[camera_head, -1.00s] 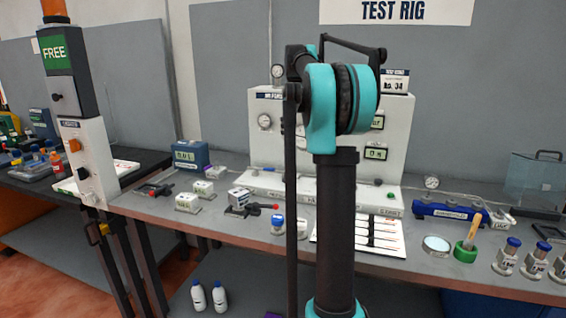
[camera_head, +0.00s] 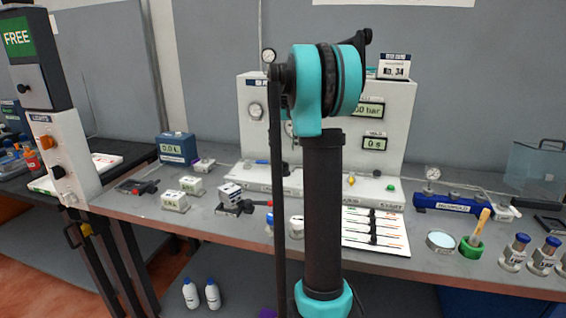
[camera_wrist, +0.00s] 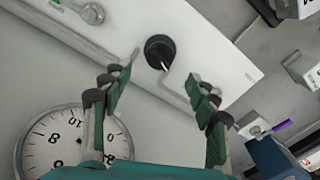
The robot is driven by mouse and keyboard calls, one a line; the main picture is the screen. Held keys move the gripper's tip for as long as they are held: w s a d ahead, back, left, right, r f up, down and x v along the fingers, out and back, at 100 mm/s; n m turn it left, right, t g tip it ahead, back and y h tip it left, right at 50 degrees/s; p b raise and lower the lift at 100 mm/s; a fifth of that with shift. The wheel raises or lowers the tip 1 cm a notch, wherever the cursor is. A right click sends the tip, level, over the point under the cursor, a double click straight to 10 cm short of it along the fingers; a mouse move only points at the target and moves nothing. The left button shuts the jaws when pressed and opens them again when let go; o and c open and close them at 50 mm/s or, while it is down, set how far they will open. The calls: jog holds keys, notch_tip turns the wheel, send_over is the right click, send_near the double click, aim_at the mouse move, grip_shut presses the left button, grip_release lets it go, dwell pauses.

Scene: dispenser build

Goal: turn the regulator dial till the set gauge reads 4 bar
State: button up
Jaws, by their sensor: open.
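The regulator dial, a round black knob with a pale pointer mark (camera_wrist: 160,51), is on a white panel in the wrist view. My gripper (camera_wrist: 158,80) is open, its two green-padded fingers on either side below the dial, apart from it and empty. A round white gauge (camera_wrist: 70,143) with black numerals shows at lower left, partly covered by my gripper; I cannot tell its reading. In the head view the white test rig (camera_head: 395,95) carries a small gauge (camera_head: 257,111), too small to read. My arm hides my gripper and the rig's middle there.
The rig has a bar display (camera_head: 368,109) and a display reading 0 s (camera_head: 374,143). A blue manifold (camera_head: 452,203), a green cup (camera_head: 471,248) and capped bottles stand right on the bench. A blue box (camera_head: 177,147) and small white blocks stand left. A tall post (camera_head: 62,150) reads FREE.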

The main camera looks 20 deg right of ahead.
aim_at(283, 162)
notch_tip(283, 162, down, 7)
jog(key=shift+f, duration=0.1)
jog(key=shift+c, duration=0.2)
jog(key=c, duration=1.1)
jog(key=shift+m, duration=0.3)
jog(key=m, duration=0.6)
jog(key=shift+m, duration=0.3)
jog(key=m, duration=0.5)
jog(key=shift+m, duration=0.4)
